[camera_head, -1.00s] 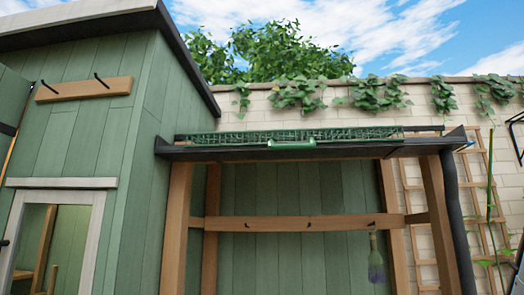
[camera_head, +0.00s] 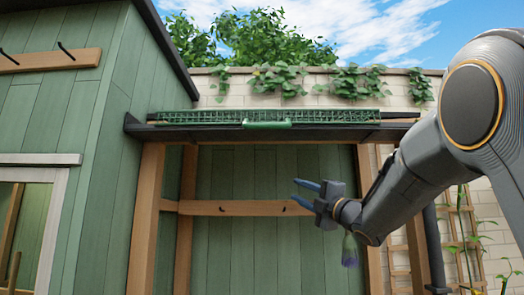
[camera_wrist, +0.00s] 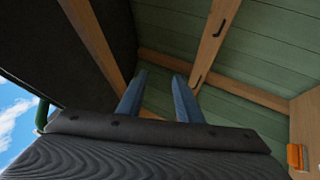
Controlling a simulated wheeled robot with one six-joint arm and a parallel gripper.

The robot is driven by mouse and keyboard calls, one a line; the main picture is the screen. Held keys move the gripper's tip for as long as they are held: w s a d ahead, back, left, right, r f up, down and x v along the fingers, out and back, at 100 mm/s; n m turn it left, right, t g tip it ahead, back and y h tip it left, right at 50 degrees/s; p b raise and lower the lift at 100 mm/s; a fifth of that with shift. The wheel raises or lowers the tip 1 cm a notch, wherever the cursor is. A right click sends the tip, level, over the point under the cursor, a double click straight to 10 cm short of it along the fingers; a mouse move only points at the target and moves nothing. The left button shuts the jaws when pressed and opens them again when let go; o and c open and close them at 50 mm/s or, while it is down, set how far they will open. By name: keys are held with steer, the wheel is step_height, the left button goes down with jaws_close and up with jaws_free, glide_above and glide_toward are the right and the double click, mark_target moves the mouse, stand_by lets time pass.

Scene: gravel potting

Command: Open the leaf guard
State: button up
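The leaf guard (camera_head: 190,117) is a long green mesh panel lying along the dark gutter edge of the lean-to roof. It looks closed, lying flat. Its green bar handle (camera_head: 267,124) sits at the middle of the front edge; a bit of green bar also shows at the left of the wrist view (camera_wrist: 42,113). My gripper (camera_head: 300,188) is below and to the right of the handle, in front of the shelter, pointing left. Its two blue fingers are apart, with nothing between them, and they also show in the wrist view (camera_wrist: 157,95).
The dark roof edge (camera_head: 150,132) runs above my gripper. Wooden posts (camera_head: 147,215) and a hook rail (camera_head: 250,208) frame the shelter. A purple bundle (camera_head: 349,252) hangs behind my gripper. A trellis (camera_head: 455,245) and dark downpipe (camera_head: 434,250) stand at right.

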steer(key=s+a+r+n+g+y, duration=0.4)
steer(key=s+r+n+g+y, duration=0.4)
steer(key=n, duration=0.6)
steer(key=n+g+y+p, duration=0.1)
steer(key=n+g+y, duration=0.1)
steer(key=n+g, duration=0.7)
glide_toward(263, 125)
steer(key=shift+w+a+r+n+t, duration=0.2)
steer(key=shift+a+r+t, duration=0.1)
steer(key=shift+a, duration=0.2)
steer(key=shift+w+a+r+n+t, duration=0.1)
steer(key=shift+a+r+n+t, duration=0.15)
steer(key=shift+a, duration=0.2)
steer(key=p+x, duration=0.4)
steer(key=x, duration=0.2)
steer(key=shift+a+r, duration=0.2)
steer(key=shift+a, duration=0.15)
steer(key=shift+w+a+r+p, duration=0.1)
steer(key=shift+w+a+p, duration=0.1)
steer(key=shift+a+p, duration=0.25)
steer(key=shift+c, duration=0.5)
jaws_close()
